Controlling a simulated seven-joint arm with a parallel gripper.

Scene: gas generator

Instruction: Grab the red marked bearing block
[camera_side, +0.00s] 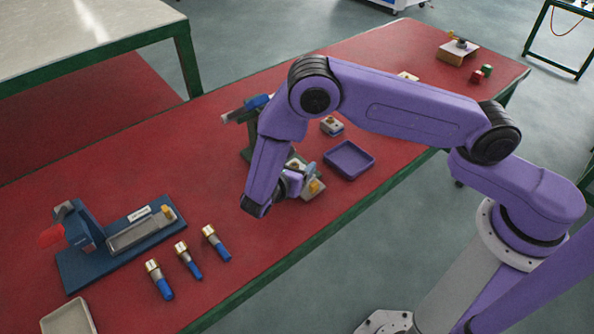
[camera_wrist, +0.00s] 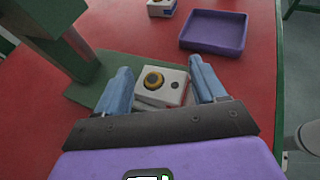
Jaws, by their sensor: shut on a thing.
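The red marked bearing block (camera_wrist: 163,87) is a pale block with a yellow ring around a dark bore and a small red mark on its top. In the wrist view it sits between the two blue fingers of my gripper (camera_wrist: 162,85), which is shut on it, one finger at each side. The block is at the green base plate (camera_wrist: 85,92) of a stand; I cannot tell whether it still touches the plate. In the side view my gripper (camera_side: 301,181) is low over the table, and my arm partly hides the block.
A purple tray (camera_side: 350,159) lies right of my gripper, with another bearing block (camera_side: 332,126) behind it. The green stand's column (camera_wrist: 55,40) rises close by on the left. A blue fixture (camera_side: 120,240) and several blue-and-brass parts (camera_side: 187,261) lie at the left on the red table.

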